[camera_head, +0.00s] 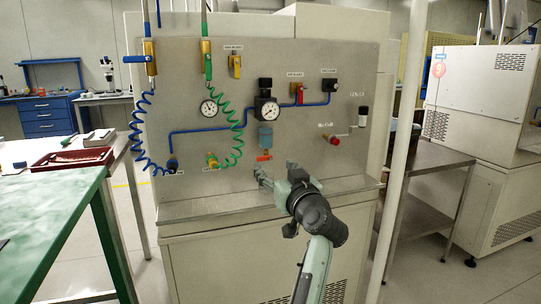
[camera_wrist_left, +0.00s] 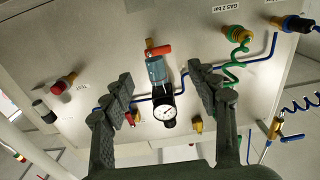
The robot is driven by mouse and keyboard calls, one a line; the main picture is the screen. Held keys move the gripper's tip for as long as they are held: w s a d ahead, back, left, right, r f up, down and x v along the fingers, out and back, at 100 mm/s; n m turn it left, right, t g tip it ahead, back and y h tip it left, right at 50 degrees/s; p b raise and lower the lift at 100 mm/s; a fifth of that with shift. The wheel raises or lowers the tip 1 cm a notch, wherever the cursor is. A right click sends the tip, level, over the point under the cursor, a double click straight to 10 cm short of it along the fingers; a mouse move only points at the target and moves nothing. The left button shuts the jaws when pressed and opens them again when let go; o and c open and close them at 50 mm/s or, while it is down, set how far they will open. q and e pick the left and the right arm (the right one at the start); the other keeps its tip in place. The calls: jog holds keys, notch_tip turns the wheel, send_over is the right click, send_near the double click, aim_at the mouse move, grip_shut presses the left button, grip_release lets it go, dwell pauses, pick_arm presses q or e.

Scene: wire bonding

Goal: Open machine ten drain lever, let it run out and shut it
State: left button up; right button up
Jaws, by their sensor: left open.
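The drain lever (camera_head: 264,158) is a small orange-red handle under a blue-grey filter bowl (camera_head: 265,137) on the grey machine panel. In the left wrist view, which is turned over, the lever (camera_wrist_left: 160,49) lies crosswise at the end of the bowl (camera_wrist_left: 156,70). My left gripper (camera_head: 277,170) is open, just below and right of the lever in the head view. In the wrist view its two fingers (camera_wrist_left: 160,76) appear either side of the bowl, with the lever beyond the tips. Nothing is between the fingers. My right gripper is not in view.
A pressure gauge (camera_head: 267,110) sits above the bowl. A red knob (camera_head: 334,140) is to the right. A green coiled hose (camera_head: 232,125) and a blue coiled hose (camera_head: 139,130) hang to the left. A green-topped table (camera_head: 45,215) stands at left, a metal table (camera_head: 425,157) at right.

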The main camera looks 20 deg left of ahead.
aim_at(265, 157)
pick_arm(q)
jog(key=x, duration=0.7)
jog(key=shift+w+a+f, duration=0.1)
jog(key=shift+w, duration=0.1)
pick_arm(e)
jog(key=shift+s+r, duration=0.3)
pick_arm(q)
jog(key=c, duration=1.1)
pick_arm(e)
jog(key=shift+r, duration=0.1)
